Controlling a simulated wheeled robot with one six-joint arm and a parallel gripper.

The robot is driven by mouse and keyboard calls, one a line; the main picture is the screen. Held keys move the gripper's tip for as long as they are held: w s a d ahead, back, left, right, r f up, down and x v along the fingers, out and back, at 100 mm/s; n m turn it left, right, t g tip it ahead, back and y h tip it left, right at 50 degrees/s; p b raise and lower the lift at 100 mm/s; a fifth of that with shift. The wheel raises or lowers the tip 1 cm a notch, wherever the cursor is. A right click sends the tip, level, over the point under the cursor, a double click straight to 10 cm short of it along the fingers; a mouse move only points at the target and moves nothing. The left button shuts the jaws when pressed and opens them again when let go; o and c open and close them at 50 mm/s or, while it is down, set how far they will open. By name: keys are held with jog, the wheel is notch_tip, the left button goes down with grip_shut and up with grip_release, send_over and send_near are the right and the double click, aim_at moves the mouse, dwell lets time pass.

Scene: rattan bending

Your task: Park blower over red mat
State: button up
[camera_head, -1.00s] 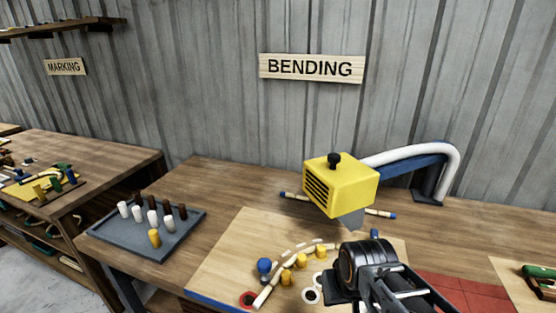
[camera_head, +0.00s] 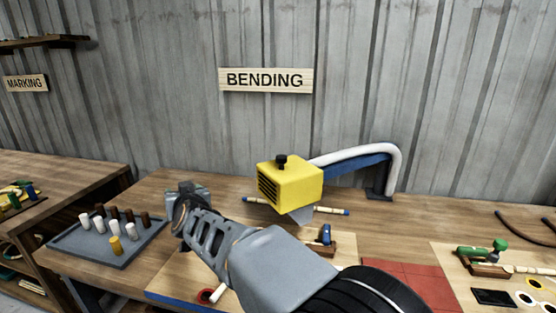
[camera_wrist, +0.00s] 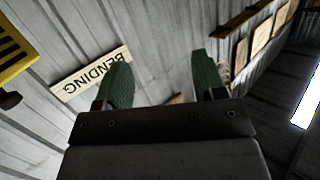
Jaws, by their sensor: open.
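The blower is a yellow box (camera_head: 296,188) with a dark side grille, a black knob on top and a grey nozzle below. It hangs from a blue arm with a white hose, above the pale board left of the red mat (camera_head: 402,282). The mat lies flat on the bench and its top looks bare. My gripper (camera_head: 186,191) is left of the blower, near the grey tray, and apart from the blower. In the wrist view my gripper (camera_wrist: 163,82) has its green fingers spread with nothing between them. Part of the yellow blower shows at that view's upper left.
The grey tray (camera_head: 72,243) holds several white, brown and yellow pegs. A rattan pole (camera_head: 330,209) lies behind the blower. My arm hides much of the pale board (camera_head: 180,262). Tools and another board (camera_head: 450,262) lie at right.

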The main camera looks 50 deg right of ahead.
jog(key=d+r+m+g+h, duration=0.25)
jog(key=d+m+h, duration=0.25)
jog(key=d+h, duration=0.35)
jog(key=m+g+h, duration=0.5)
jog(key=m+g, duration=0.2)
jog(key=g, duration=0.3)
send_near(279, 159)
jog(key=shift+g, duration=0.25)
jog(key=d, duration=0.4)
jog(key=w+d, duration=0.1)
jog(key=d, duration=0.2)
jog(key=w+d+p, duration=0.1)
jog(key=d, duration=0.3)
jog(key=shift+d, duration=0.35)
jog(key=c, duration=1.2)
jog(key=shift+s, duration=0.1)
